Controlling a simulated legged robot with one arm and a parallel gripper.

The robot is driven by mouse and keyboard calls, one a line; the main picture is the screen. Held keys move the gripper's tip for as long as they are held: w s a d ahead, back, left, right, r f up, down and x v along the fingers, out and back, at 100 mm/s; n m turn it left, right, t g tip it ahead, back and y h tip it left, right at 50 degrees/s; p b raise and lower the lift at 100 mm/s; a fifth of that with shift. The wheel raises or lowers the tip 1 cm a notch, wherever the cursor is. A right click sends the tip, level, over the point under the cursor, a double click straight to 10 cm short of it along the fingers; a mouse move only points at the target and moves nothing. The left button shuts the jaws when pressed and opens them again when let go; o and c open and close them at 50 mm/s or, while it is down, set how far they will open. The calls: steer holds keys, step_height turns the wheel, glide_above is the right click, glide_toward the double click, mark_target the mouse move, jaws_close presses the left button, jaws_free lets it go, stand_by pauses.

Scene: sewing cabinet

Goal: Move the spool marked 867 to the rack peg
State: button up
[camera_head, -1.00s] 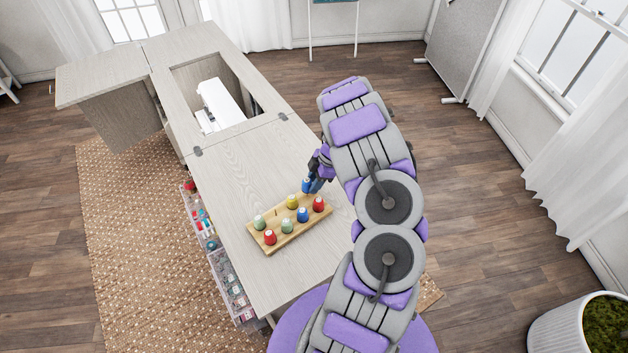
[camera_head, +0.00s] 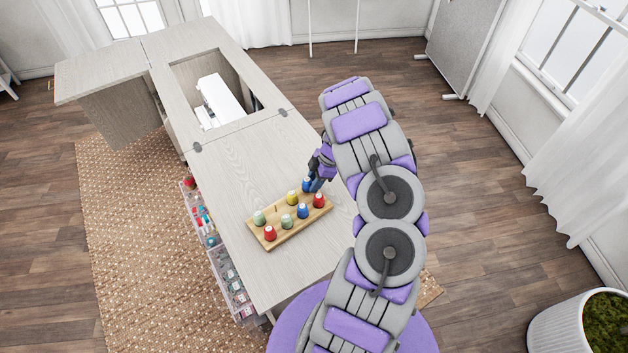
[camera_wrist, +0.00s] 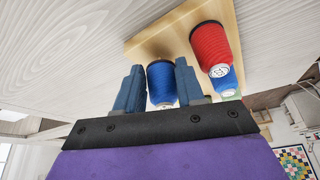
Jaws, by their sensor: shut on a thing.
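My gripper (camera_wrist: 161,86) is shut on a blue spool (camera_wrist: 162,86), with one finger on each side of it in the wrist view. In the head view this blue spool (camera_head: 307,185) is at the far right corner of the wooden rack (camera_head: 265,245), beside my gripper (camera_head: 314,184). I cannot tell whether it is fully seated on a peg. A bare peg shows in the back row of the rack, between the green and yellow spools. The number on the held spool is not readable.
Other spools stand on the rack: red (camera_head: 319,200), blue (camera_head: 303,211), yellow (camera_head: 292,198), green ones (camera_head: 259,218), and another red (camera_head: 270,233). The rack lies on the pale cabinet top (camera_head: 235,170). A white sewing machine (camera_head: 218,100) sits in the opening behind.

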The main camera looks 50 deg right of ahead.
steer(key=o, duration=1.1)
steer(key=shift+r, duration=0.15)
